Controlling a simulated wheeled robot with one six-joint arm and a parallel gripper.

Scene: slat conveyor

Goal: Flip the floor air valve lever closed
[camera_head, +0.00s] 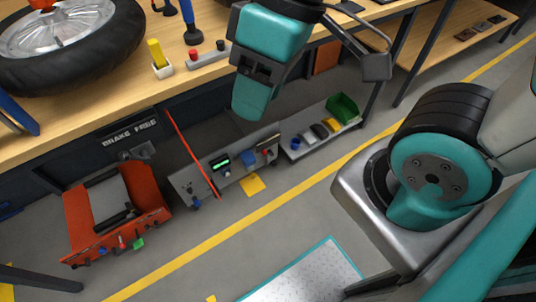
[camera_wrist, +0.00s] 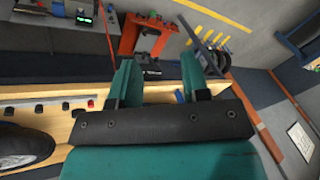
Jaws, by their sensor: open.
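I cannot tell for sure which part is the floor air valve lever. A grey floor panel (camera_head: 207,178) under the bench carries a small green display, a blue block and small knobs. A red machine (camera_head: 156,190) to its left has several small coloured handles (camera_head: 122,243) along its front edge. My gripper (camera_head: 251,104) hangs in front of the bench edge, above the panel in the picture. In the wrist view its teal fingers (camera_wrist: 159,72) are apart with nothing between them. The red machine (camera_wrist: 128,34) and the panel's display (camera_wrist: 82,17) show beyond the fingers.
The wooden bench (camera_head: 90,122) holds a wheel (camera_head: 118,50), a yellow item (camera_head: 156,54) and a button box (camera_head: 208,56). A low shelf (camera_head: 300,152) with a green bin (camera_head: 344,108) stands right of the panel. Floor in front is clear around the yellow line (camera_head: 225,232).

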